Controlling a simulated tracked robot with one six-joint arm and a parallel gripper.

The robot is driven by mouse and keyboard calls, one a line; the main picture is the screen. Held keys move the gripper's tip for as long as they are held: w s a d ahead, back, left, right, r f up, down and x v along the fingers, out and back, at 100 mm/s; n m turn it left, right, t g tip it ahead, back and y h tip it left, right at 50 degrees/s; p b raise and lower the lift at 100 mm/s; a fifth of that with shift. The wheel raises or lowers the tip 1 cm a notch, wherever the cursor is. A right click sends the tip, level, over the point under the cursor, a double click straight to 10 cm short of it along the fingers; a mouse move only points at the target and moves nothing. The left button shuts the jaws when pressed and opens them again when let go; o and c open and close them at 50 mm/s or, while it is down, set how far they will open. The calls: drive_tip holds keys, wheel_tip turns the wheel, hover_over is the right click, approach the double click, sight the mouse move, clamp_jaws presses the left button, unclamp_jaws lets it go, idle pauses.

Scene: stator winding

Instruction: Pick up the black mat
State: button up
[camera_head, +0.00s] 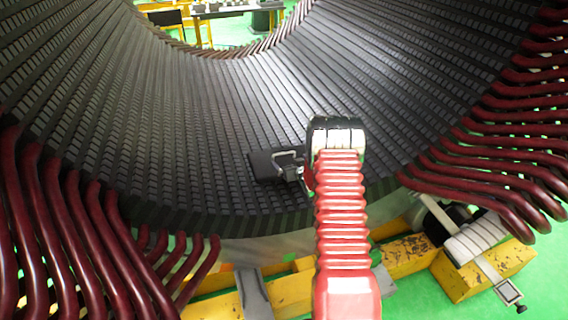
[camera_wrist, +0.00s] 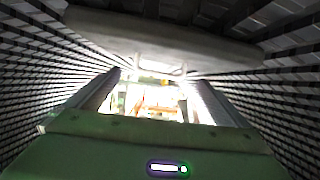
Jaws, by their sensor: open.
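My gripper (camera_head: 290,172) is at the end of my red-sleeved arm, left of the arm's black and white wrist, over the dark stator bore. It is open. A flat black slab (camera_head: 264,165) lies right at its left side, against the dark bore wall. I cannot tell whether this slab is the black mat or a part of my tool, nor whether the jaws touch it. No mat is clearly recognisable there.
The ribbed stator bore (camera_head: 200,120) curves around the arm. Dark red winding bars (camera_head: 70,240) stick out at lower left and at right. Yellow beams (camera_head: 410,262) lie below on a green floor. A table (camera_head: 225,12) with items stands beyond the bore, beside a dark panel (camera_head: 165,18).

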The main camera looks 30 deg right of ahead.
sight(286, 162)
drive_tip(key=shift+w+d+f, duration=0.15)
drive_tip(key=shift+w+f, duration=0.1)
drive_tip(key=shift+w, duration=0.35)
drive_tip(key=shift+x, duration=2.6)
drive_tip(key=shift+c, duration=0.6)
drive_tip(key=c, duration=1.1)
